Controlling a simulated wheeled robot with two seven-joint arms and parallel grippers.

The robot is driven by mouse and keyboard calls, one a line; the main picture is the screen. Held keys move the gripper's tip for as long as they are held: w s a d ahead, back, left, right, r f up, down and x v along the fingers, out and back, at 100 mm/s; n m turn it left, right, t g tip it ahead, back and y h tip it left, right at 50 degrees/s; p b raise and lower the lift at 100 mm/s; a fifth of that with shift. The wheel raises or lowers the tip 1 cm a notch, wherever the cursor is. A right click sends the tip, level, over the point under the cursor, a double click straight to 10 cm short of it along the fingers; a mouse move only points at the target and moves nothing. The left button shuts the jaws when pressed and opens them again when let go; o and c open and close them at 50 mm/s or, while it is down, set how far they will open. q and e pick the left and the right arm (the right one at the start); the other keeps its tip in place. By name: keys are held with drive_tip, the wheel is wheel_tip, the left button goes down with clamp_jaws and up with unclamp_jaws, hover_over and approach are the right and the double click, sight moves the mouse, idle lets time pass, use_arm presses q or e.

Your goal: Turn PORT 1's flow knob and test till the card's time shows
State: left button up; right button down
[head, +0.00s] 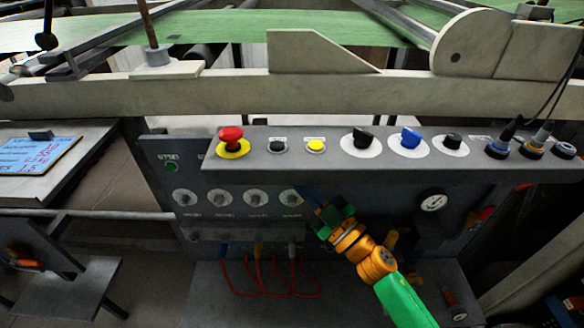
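A row of round pale flow knobs runs along the front panel: the leftmost knob (185,198), a second knob (221,198), a third knob (256,198) and the rightmost knob (290,197). Their labels are too small to read, so I cannot tell which is PORT 1. A blue card (35,155) with red and dark writing lies on the left table; its times are not legible. My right gripper (312,196) is just right of the rightmost knob, its fingertips dark against the panel; I cannot tell if they touch it. My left gripper is out of view.
A sloped console (310,168) above the knobs carries a red mushroom button (231,135), a yellow button (315,146), black and blue selectors and cable plugs. A gauge (433,202) is at right. Red hoses (275,290) hang below the knobs. A green light (171,167) is upper left.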

drive_tip(key=shift+w+r, duration=0.25)
idle(0.6)
drive_tip(key=shift+f, duration=0.15)
idle(1.2)
drive_tip(key=shift+s, duration=0.2)
idle(1.4)
drive_tip(key=shift+s+a+f, duration=0.1)
drive_tip(key=shift+s+f, duration=0.2)
drive_tip(key=shift+s, duration=0.15)
drive_tip(key=s+p, duration=0.2)
drive_tip(key=s, duration=0.3)
drive_tip(key=shift+p, duration=0.4)
